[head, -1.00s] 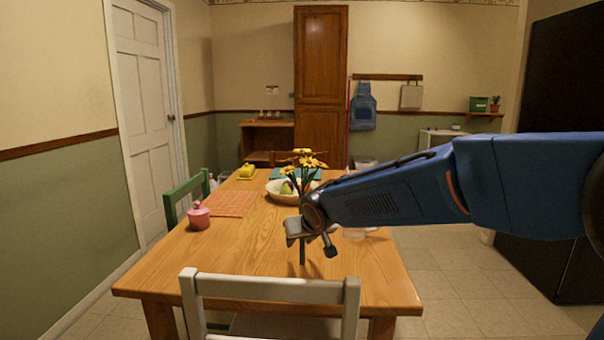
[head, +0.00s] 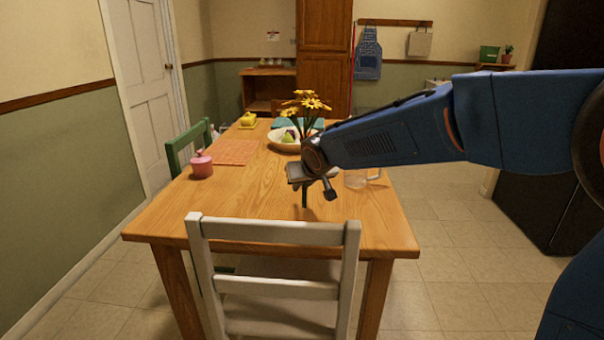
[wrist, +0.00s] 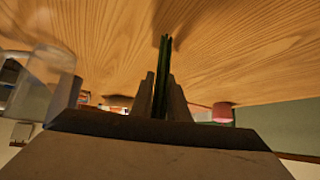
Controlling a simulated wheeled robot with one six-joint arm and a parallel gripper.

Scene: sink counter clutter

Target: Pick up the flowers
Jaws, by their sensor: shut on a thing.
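The yellow flowers (head: 308,103) stand upright above my gripper (head: 303,185) in the head view, over the wooden table. Their green stems (wrist: 162,75) run between the two fingers in the wrist view. My gripper (wrist: 161,95) is shut on the stems. The stem ends poke out below the fingers in the head view. I cannot tell whether they touch the table top.
The wooden table (head: 250,208) holds a glass mug (head: 357,179) right of the gripper, a fruit bowl (head: 281,143) behind, a pink pot (head: 201,165) and an orange placemat (head: 232,152). A white chair (head: 275,233) stands in front. The table's front middle is bare.

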